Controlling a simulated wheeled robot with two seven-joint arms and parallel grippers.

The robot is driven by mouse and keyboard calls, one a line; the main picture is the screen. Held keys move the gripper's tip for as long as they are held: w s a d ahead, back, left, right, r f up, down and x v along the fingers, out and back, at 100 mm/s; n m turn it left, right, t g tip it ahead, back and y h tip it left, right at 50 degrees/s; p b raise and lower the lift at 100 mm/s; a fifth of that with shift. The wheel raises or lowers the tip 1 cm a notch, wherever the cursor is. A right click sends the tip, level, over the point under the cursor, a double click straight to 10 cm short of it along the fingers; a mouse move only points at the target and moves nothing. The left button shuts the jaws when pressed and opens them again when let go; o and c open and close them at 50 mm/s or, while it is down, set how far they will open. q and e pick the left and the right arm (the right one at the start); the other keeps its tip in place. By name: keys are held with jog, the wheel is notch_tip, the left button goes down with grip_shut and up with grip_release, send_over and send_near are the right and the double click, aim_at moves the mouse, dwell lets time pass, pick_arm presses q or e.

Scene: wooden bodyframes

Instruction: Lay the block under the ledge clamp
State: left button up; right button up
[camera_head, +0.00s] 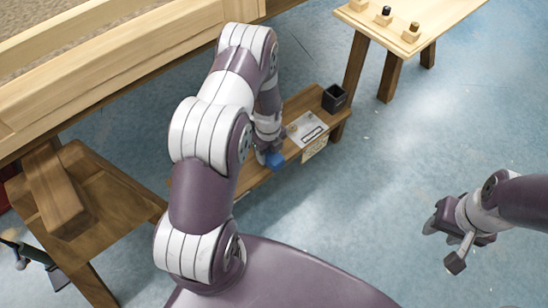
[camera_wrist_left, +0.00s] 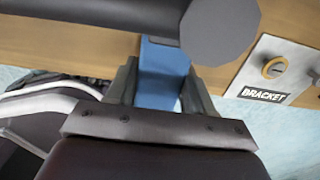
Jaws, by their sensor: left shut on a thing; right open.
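A blue block (camera_head: 275,159) is in my left gripper (camera_head: 264,152), over the low wooden ledge (camera_head: 240,185). In the left wrist view the blue block (camera_wrist_left: 163,75) sits between both fingers of my left gripper (camera_wrist_left: 160,92), which is shut on it. A dark cylinder with a flat round end (camera_wrist_left: 222,30) crosses the top of that view, in front of part of the block. Whether it belongs to the clamp I cannot tell. A pale plate labelled BRACKET (camera_wrist_left: 280,72) with a yellow ring lies to the right. My right gripper (camera_head: 440,222) is open, empty, far right over the floor.
The pale plate (camera_head: 306,131) and a black open box (camera_head: 335,98) are on the ledge, right of my left gripper. A wooden table (camera_head: 400,30) with small pegged blocks stands top right. A brown beam (camera_head: 52,190) lies on a stand at left.

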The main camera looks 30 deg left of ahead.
pick_arm(q)
jog(key=shift+w+a, duration=0.35)
jog(key=shift+a, duration=0.5)
jog(key=shift+w+a, duration=0.35)
jog(key=shift+a, duration=0.45)
jog(key=o, duration=1.2)
notch_tip(320, 180, up, 24)
jog(key=p, duration=1)
jog(key=shift+r, duration=0.25)
